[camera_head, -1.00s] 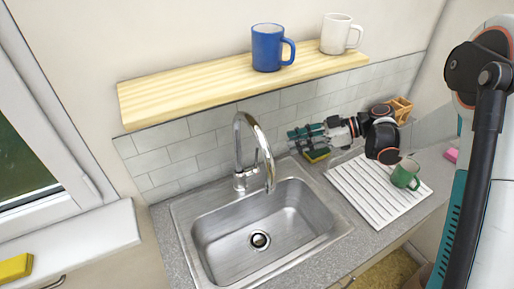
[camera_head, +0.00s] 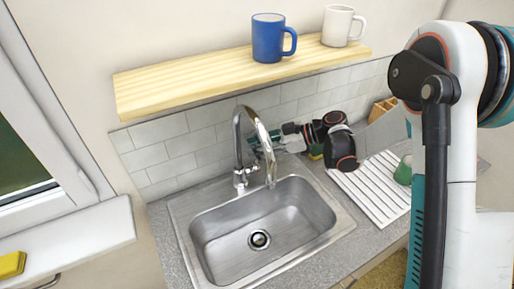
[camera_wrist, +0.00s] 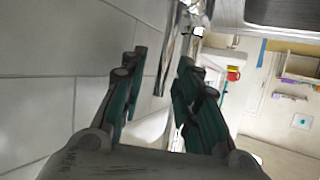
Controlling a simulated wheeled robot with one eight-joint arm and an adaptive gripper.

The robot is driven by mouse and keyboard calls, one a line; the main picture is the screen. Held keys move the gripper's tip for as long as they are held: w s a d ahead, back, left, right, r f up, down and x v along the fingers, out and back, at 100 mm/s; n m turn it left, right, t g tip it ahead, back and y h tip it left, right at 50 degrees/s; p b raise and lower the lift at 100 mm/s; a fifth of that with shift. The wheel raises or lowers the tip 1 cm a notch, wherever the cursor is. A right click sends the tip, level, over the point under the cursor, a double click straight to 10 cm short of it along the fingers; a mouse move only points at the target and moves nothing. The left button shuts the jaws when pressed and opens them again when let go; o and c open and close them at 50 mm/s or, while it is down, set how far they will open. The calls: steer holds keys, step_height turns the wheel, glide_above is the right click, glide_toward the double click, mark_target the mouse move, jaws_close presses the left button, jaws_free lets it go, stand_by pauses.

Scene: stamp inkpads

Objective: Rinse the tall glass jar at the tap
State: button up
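The chrome tap (camera_head: 240,150) stands at the back of the steel sink (camera_head: 215,222), its spout arching over the basin. The basin is empty around its drain. My gripper (camera_head: 258,145) is just right of the tap, partly behind the spout, with its fingers pointing left. In the wrist view my gripper (camera_wrist: 160,75) has its two green fingers apart, with no object seen held between them. The tap (camera_wrist: 180,40) lies beyond the fingertips there; I cannot tell whether they touch it. I see no tall glass jar in any view.
A wooden shelf (camera_head: 200,80) above holds a blue mug (camera_head: 267,40) and a white mug (camera_head: 337,26). Right of the sink, a white drying rack (camera_head: 368,190) bears a green mug (camera_head: 403,172), partly hidden by my arm.

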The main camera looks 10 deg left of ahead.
jaws_close()
steer(key=shift+s+d+f+n+t+y+b, duration=0.2)
steer(key=shift+s+d+n+t+y+b, duration=0.15)
steer(key=shift+b, duration=0.35)
steer(key=shift+s+r, duration=0.15)
steer(key=shift+s, duration=0.05)
jaws_free()
steer(key=shift+d, duration=0.1)
